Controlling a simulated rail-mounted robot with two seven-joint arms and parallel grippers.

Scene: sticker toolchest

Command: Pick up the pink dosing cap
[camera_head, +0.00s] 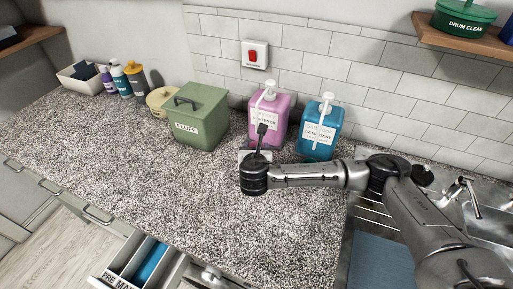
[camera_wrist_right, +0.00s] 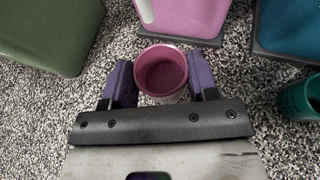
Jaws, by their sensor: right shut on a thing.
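The pink dosing cap (camera_wrist_right: 162,72) is a small round open cup, seen from above in the right wrist view. My right gripper (camera_wrist_right: 162,85) has its two purple finger pads on either side of the cap and is shut on it. I cannot tell whether the cap touches the counter. In the head view my right gripper (camera_head: 257,152) is just in front of the pink pump bottle (camera_head: 270,112), and the cap is hidden there. My left gripper is not in view.
A blue pump bottle (camera_head: 320,132) stands right of the pink one. A green box (camera_head: 200,118) stands to the left. A teal cap (camera_wrist_right: 301,98) sits right of my fingers in the wrist view. The speckled counter (camera_head: 170,185) is clear at front left.

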